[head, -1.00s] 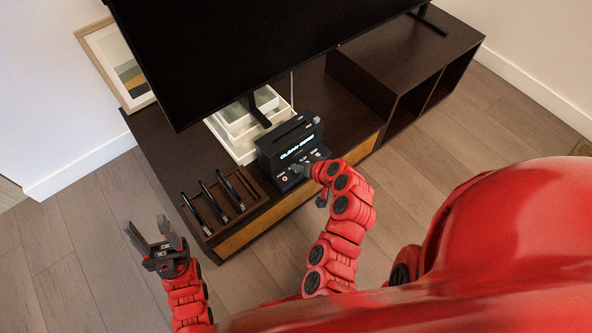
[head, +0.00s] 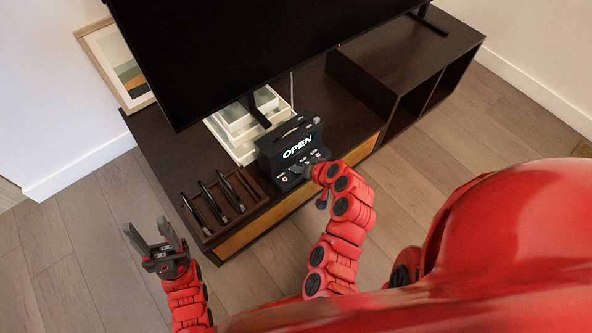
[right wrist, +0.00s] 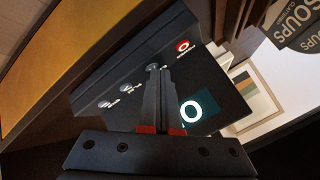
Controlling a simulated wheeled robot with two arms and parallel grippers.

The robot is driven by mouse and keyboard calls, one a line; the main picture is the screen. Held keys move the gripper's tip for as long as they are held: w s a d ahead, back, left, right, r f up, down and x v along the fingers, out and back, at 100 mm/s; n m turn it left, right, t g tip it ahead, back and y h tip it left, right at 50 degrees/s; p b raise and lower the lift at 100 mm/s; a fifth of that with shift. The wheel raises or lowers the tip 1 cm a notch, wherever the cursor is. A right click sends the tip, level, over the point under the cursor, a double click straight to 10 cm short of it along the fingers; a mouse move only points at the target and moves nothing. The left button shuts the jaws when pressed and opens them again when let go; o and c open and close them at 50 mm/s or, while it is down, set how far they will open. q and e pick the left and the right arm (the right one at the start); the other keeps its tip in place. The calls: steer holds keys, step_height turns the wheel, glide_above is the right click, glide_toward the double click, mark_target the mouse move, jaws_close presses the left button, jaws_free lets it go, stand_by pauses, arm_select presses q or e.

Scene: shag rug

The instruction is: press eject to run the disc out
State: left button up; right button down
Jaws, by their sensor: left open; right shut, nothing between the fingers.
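The black disc player (head: 277,167) stands on the low cabinet, and its lit display (head: 298,147) reads "OPEN". A dark curved edge shows at its top slot (head: 292,130); I cannot tell whether it is the disc. My right gripper (head: 306,171) is shut and empty, with its fingertips at the button row; it also shows in the right wrist view (right wrist: 158,70). The fingertips lie over or beside the button next to the red-ringed one (right wrist: 182,46); contact and that button's label are unclear. My left gripper (head: 152,238) is open and empty, left of the cabinet.
A dark rack (head: 254,189) with several slim upright items stands left of the player. In the right wrist view, dark rounded items there read "SOUPS" (right wrist: 303,38). White trays (head: 226,136) and a large TV (head: 250,50) are behind. The cabinet top (head: 345,105) right of the player is clear.

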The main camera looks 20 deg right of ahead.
mark_target(298, 175)
steer(key=shift+r+p, duration=0.55)
steer(key=shift+r, duration=0.2)
steer(key=shift+r+p, duration=1.9)
steer(key=shift+r, duration=0.7)
steer(key=shift+f, duration=0.1)
steer(key=shift+s, duration=0.1)
